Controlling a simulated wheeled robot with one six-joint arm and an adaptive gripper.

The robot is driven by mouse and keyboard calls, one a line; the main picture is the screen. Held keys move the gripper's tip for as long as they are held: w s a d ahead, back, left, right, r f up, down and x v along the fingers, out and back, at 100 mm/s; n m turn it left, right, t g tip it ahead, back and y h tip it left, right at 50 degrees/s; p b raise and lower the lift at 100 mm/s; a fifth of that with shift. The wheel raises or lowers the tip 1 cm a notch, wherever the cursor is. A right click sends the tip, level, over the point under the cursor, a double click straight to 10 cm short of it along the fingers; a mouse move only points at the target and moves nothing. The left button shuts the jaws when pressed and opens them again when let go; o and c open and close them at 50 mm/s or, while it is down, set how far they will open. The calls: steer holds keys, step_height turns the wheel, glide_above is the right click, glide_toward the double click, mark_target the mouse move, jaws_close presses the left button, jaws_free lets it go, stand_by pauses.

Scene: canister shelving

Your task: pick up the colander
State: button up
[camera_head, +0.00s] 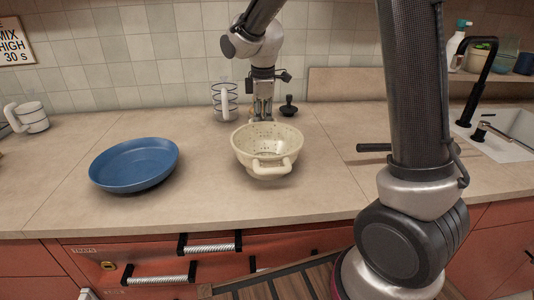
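The colander (262,166) is a cream bowl with small holes and a handle at its front. It stands upright on the beige countertop, in the middle of the view. My gripper (262,116) points down at the colander's far rim, on the back side. The fingertips are small here and partly hidden behind the rim. I cannot tell whether they are open or shut, or whether they touch the colander.
A blue plate (134,165) lies left of the colander. The sink (508,128) and black faucet (478,62) are at right.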

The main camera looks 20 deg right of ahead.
steer(key=shift+w+f, duration=0.15)
steer(key=shift+f, duration=0.75)
jaws_close()
steer(key=shift+r, duration=0.1)
step_height(320, 180, up, 10)
steer(key=shift+f, duration=0.1)
